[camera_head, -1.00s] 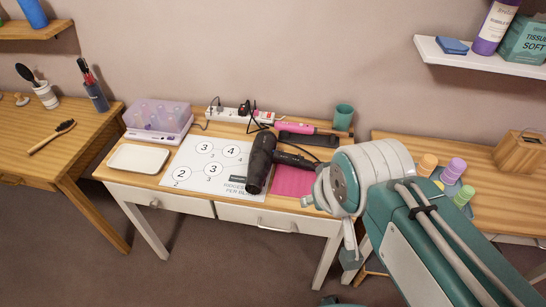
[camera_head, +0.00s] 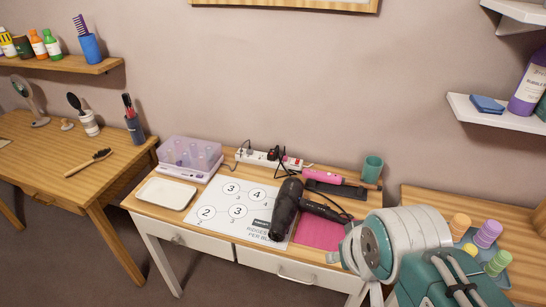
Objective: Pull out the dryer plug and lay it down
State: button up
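A black hair dryer (camera_head: 287,207) lies on the middle table, partly on a white printed sheet (camera_head: 218,210) and a pink mat (camera_head: 318,233). A white power strip (camera_head: 256,158) lies at the back of the table against the wall. A black plug (camera_head: 273,154) sits in it, with a dark cord running down toward the dryer. A red-and-white plug or switch shows at the strip's right end. My arm comes in from the lower right. My gripper (camera_head: 345,258) is only partly visible beside the arm's wrist, over the table's front right; its fingertips are hidden.
A pink styling iron (camera_head: 338,178) lies on a dark rest near a green cup (camera_head: 371,170). A lilac roller box (camera_head: 188,158) and a cream tray (camera_head: 167,194) stand on the left. Colored rollers (camera_head: 487,234) stand on the right table. Shelves overhang both sides.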

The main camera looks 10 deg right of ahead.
aim_at(271, 158)
jog(key=i+j+z, duration=0.15)
jog(key=j, duration=0.4)
jog(key=i+j+z, duration=0.2)
jog(key=j, duration=0.4)
jog(key=i+j+z, duration=0.45)
jog(key=i+j, duration=0.25)
